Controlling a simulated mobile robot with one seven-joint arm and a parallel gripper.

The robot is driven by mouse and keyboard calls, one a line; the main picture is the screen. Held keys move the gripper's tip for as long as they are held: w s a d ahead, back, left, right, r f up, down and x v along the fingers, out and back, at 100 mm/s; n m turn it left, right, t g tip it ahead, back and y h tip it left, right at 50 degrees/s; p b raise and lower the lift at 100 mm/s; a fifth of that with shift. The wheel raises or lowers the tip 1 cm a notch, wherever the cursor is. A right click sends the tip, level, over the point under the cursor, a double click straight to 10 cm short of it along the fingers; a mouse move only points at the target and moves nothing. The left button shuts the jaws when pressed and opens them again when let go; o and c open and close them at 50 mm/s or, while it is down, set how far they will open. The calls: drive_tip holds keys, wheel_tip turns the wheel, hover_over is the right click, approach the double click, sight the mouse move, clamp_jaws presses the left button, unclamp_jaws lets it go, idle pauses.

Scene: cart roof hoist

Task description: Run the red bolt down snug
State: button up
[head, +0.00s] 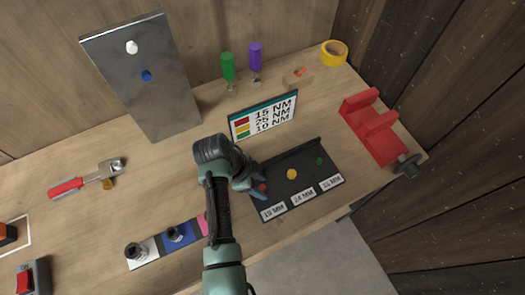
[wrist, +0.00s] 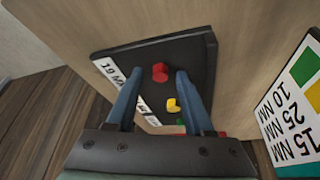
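The red bolt (head: 262,187) sits on a dark tray (head: 318,158) at its left end, by the 19 MM label; it also shows in the wrist view (wrist: 160,72). A yellow bolt (head: 291,174) and a green bolt (head: 319,161) sit farther right on the tray. My gripper (head: 257,188) is over the tray's left end. In the wrist view my gripper (wrist: 158,80) is open, its two blue fingers either side of the red bolt with gaps showing. I cannot tell how far the bolt is threaded in.
A torque card (head: 263,116) stands behind the tray, with red by 15 NM. A red-handled wrench (head: 85,181) lies at left. A red vise-like block (head: 375,125) is at right.

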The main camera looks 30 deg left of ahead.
sight(260, 187)
idle(0.3)
wheel_tip(260, 187, up, 7)
drive_tip(key=p, duration=0.6)
drive_tip(key=shift+r, duration=0.1)
